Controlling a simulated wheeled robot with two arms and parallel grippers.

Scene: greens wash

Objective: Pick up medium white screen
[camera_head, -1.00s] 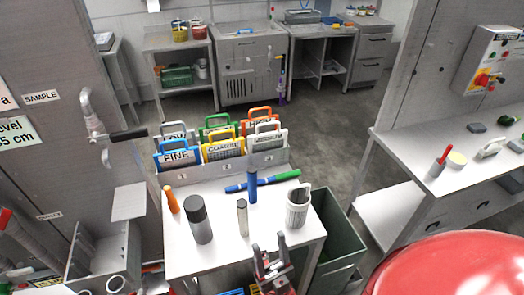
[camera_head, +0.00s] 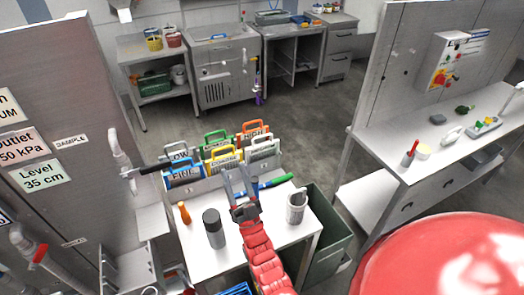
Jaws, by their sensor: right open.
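The medium white screen (camera_head: 264,149) stands in the front row of a screen rack at the back of the small white table, at the row's right end. It has a white frame and handle. My right gripper (camera_head: 236,175) is open and empty over the table, its fingers pointing toward the rack. It is in front of the white screen and a little left of it, apart from it. The gripper hides part of the table and rack front. My left gripper is not in view.
Beside the white screen stand the yellow screen (camera_head: 224,158) and blue FINE screen (camera_head: 184,174); green, orange and another screen stand behind.

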